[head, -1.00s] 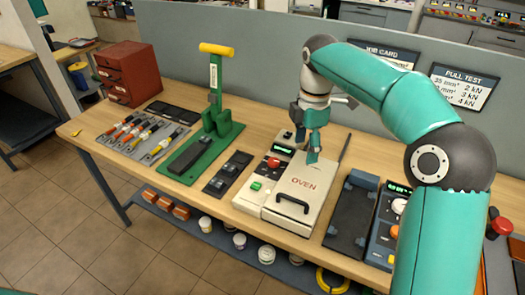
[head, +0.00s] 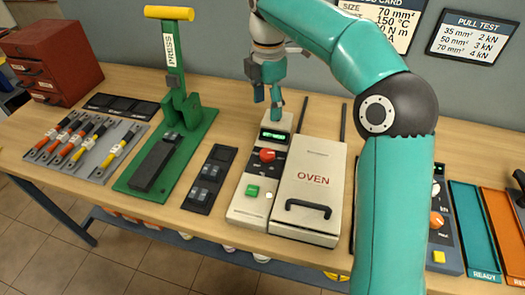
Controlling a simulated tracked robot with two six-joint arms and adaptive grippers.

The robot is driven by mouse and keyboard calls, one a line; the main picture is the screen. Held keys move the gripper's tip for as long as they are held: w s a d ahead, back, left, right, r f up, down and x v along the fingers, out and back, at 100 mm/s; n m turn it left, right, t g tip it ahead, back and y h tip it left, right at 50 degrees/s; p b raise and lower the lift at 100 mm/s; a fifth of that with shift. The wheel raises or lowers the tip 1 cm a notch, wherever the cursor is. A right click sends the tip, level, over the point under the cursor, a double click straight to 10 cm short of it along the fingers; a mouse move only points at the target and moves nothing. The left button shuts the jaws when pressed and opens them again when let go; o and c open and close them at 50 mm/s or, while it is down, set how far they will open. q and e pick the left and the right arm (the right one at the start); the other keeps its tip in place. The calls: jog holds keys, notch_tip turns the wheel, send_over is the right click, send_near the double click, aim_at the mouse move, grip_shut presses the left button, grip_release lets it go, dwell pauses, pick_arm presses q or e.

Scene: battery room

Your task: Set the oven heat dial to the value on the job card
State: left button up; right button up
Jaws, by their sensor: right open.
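The oven (head: 307,190) is a cream unit with a lid, a black handle and the word OVEN. Its control panel is on the left side, with a red heat dial (head: 267,155), a green lit display (head: 273,135) behind it and a green button (head: 252,191). The display digits are too small to read. My right gripper (head: 268,100) is open and empty, pointing down above the back end of the panel, apart from the dial. The job card (head: 385,22) on the grey partition shows 70 mm² and 150 °C; my arm covers part of it. My left gripper is out of view.
A green press (head: 178,110) with a yellow handle stands left of the oven, beyond a dark switch plate (head: 211,178). A teal tray (head: 474,230) and an orange tray lie right.

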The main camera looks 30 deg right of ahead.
aim_at(267, 153)
jog(key=f, duration=0.5)
jog(key=f+b, duration=0.1)
jog(key=f, duration=1)
jog(key=shift+s, duration=0.25)
jog(key=c, duration=1.1)
jog(key=shift+a, duration=0.15)
jog(key=shift+c, duration=0.2)
